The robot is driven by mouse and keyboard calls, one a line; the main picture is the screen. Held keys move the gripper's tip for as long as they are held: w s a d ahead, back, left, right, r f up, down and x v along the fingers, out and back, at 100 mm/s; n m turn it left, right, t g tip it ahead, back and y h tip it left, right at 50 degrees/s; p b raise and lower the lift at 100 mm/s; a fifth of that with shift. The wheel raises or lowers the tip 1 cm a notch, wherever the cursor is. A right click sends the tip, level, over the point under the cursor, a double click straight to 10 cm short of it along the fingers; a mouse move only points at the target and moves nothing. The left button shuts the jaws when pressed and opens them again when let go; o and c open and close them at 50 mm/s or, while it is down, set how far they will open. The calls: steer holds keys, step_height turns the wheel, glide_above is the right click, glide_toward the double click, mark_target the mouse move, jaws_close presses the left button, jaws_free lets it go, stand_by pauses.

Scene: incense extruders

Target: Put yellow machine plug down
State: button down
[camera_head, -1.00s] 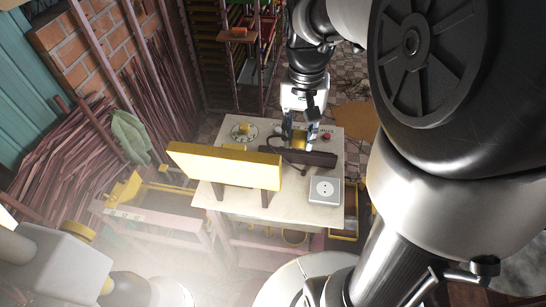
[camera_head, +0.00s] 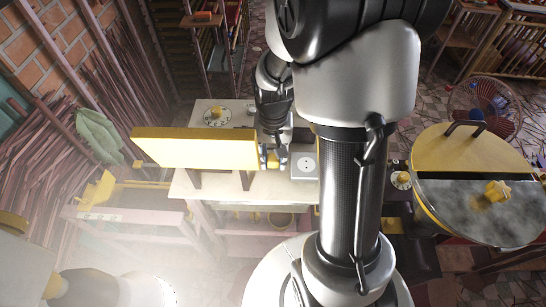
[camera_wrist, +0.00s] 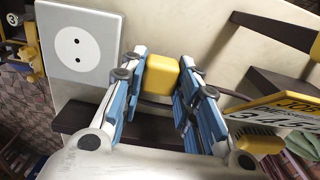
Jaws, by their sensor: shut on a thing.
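The yellow machine plug (camera_wrist: 162,76) is a small rounded yellow block. In the wrist view it sits between the blue-padded fingertips of my gripper (camera_wrist: 160,88), which is shut on it. In the head view my gripper (camera_head: 272,158) and the plug (camera_head: 273,161) are at the front of the pale table (camera_head: 219,187), between the yellow panel and the socket. A dark cable shows behind the fingers in the wrist view. I cannot tell whether the plug touches the tabletop.
A grey two-hole socket (camera_wrist: 80,42) is beside the plug; it also shows in the head view (camera_head: 304,165). A long yellow panel (camera_head: 195,148) stands on dark supports to the left. A dial (camera_head: 217,117) is at the back. A round-lidded machine (camera_head: 470,160) stands at right.

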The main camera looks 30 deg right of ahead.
mark_target(274, 158)
steer(key=shift+f, duration=0.2)
steer(key=shift+f+b, duration=0.45)
steer(key=shift+f, duration=0.1)
steer(key=c, duration=1.2)
jaws_free()
step_height(274, 158, up, 13)
steer(key=p, duration=0.3)
steer(key=shift+r, duration=0.15)
steer(key=shift+s, duration=0.1)
